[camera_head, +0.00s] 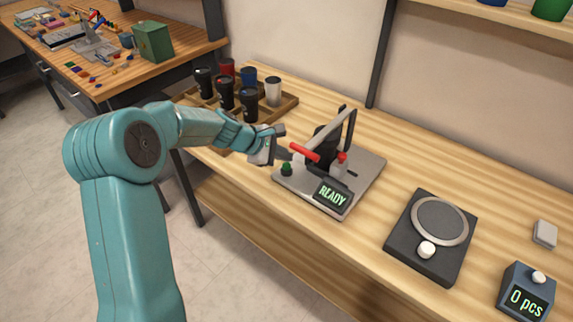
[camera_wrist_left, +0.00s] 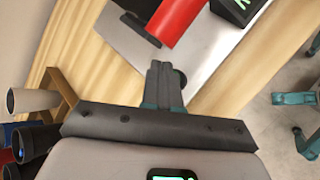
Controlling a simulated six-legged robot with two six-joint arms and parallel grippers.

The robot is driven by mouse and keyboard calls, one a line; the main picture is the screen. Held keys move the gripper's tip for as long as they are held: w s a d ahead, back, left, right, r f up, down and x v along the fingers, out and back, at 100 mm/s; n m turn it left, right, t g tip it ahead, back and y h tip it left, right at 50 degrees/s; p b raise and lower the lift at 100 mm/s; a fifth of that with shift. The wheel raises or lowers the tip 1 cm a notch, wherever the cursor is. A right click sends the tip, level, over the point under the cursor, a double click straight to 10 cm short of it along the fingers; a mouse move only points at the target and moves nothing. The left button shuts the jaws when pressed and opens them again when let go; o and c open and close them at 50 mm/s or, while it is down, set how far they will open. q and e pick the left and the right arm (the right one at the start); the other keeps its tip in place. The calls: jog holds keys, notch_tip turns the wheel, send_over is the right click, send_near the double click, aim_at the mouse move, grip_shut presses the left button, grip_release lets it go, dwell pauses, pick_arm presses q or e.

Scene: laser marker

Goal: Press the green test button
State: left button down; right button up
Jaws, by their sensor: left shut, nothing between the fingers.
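The green test button (camera_head: 287,168) stands on the left front corner of the laser marker's grey base plate (camera_head: 368,171). My left gripper (camera_head: 284,155) is shut and empty. Its fingertips appear just above and behind the button in the head view; I cannot tell whether they touch it. In the left wrist view the shut fingers (camera_wrist_left: 161,70) point at the plate, and a dark round part (camera_wrist_left: 182,77), perhaps the button, is partly hidden beside them. The marker's display (camera_head: 332,194) reads READY. My right gripper is not in view.
The marker's red handle (camera_head: 304,152) is close to the fingertips and also shows in the left wrist view (camera_wrist_left: 175,20). A wooden tray (camera_head: 289,108) of several cups stands behind my gripper. A dark scale (camera_head: 407,246) and a counter box (camera_head: 525,292) stand at the right.

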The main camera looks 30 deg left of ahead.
aim_at(284, 167)
pick_arm(q)
jog(key=shift+f, duration=0.15)
dwell(0.4)
jog(key=shift+f+b, duration=0.3)
jog(key=shift+b, duration=0.05)
jog(key=shift+f+b, duration=0.5)
jog(key=shift+f, duration=0.05)
dwell(0.5)
jog(key=shift+r, duration=0.1)
jog(key=shift+r+p, duration=0.85)
jog(key=shift+r, duration=0.05)
jog(key=shift+r, duration=0.1)
notch_tip(284, 167, up, 5)
jog(key=p, duration=0.4)
jog(key=shift+p, duration=0.3)
